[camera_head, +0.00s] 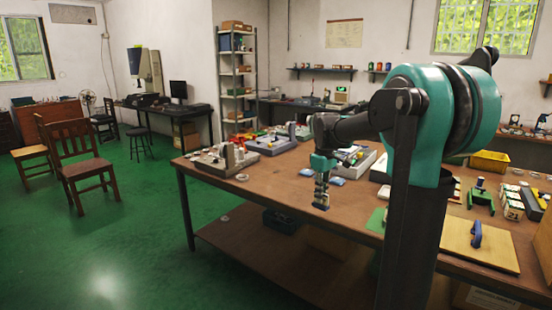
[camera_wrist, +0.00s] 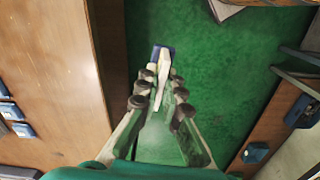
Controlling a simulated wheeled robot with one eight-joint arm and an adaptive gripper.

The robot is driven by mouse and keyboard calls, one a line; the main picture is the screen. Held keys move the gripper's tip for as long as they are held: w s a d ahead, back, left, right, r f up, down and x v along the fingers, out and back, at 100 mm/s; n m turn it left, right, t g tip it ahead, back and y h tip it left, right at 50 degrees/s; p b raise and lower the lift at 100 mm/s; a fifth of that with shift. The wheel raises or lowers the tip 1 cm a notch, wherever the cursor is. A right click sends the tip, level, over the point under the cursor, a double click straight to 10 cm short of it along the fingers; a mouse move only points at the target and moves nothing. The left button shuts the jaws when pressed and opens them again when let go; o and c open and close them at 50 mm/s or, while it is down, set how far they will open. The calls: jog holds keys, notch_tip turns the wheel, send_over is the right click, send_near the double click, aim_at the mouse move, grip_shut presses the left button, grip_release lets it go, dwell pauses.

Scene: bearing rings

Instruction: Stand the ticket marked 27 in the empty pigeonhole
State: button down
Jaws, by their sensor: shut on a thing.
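My gripper (camera_wrist: 160,100) points down near the left part of the table's front edge; in the head view it hangs below my arm (camera_head: 322,185). It is shut on a thin white ticket with a dark blue end (camera_wrist: 163,62), seen nearly edge-on. No number can be read on this ticket. At the right of the table, white number tickets (camera_head: 508,203) stand in a close group, too small to read surely. A dark grey slotted block (camera_head: 532,204) is beside them. I cannot tell which pigeonhole is empty.
The wooden table (camera_head: 270,191) has a bare stretch around my gripper. Blue packets (camera_head: 337,181) lie behind it. A yellow board with a blue handle (camera_head: 478,246) and a yellow tray (camera_head: 489,161) are at the right. The wrist view shows green floor (camera_wrist: 225,60) beyond the table edge.

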jog(key=w+d+f+m, duration=0.2)
jog(key=w+f+m, duration=0.15)
jog(key=f, duration=0.65)
jog(key=w+d+f+m, duration=0.25)
jog(key=f+m, duration=0.25)
jog(key=f, duration=0.6)
jog(key=s+a+f, duration=0.1)
jog(key=s+f, duration=0.4)
jog(key=f, duration=0.2)
